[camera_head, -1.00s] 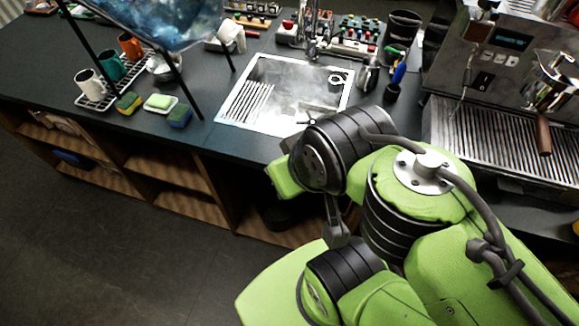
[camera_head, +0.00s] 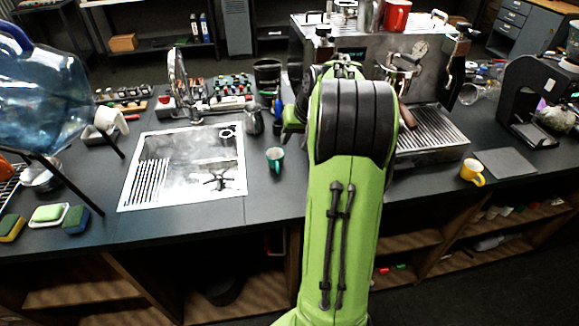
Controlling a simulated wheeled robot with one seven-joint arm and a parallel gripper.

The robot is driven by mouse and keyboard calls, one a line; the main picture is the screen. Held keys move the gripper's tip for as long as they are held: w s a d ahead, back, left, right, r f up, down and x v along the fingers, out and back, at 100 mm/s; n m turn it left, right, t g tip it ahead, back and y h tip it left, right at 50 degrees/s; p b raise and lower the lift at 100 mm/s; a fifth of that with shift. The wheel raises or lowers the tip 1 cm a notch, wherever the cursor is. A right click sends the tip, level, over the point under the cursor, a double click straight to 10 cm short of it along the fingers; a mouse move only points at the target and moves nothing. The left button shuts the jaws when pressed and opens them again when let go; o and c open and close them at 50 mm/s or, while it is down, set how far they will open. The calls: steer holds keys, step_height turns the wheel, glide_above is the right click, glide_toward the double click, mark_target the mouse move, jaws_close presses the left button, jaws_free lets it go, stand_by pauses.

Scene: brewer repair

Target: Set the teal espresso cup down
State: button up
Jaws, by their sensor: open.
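The small teal espresso cup (camera_head: 275,158) stands upright on the dark counter (camera_head: 262,202), just right of the sink and left of my arm. Its dark opening faces up. No gripper finger shows on it or touching it. My green and black arm reaches forward over the counter towards the espresso machine. My gripper and its fingertips are hidden behind the arm's own links.
The sink (camera_head: 203,190) lies left of the cup. A steel pitcher (camera_head: 254,121) stands behind it. The espresso machine (camera_head: 428,70) and its drip tray (camera_head: 440,140) are right of my arm. A yellow cup (camera_head: 472,172) stands near the grey mat (camera_head: 507,163).

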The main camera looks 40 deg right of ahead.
mark_target(278, 165)
steer(key=x, duration=0.5)
steer(key=b+x, duration=0.1)
steer(key=x, duration=1)
steer(key=shift+a+r+b, duration=0.1)
steer(key=shift+a+b, duration=0.2)
steer(key=shift+r, duration=0.1)
steer(key=shift+c, duration=0.6)
jaws_close()
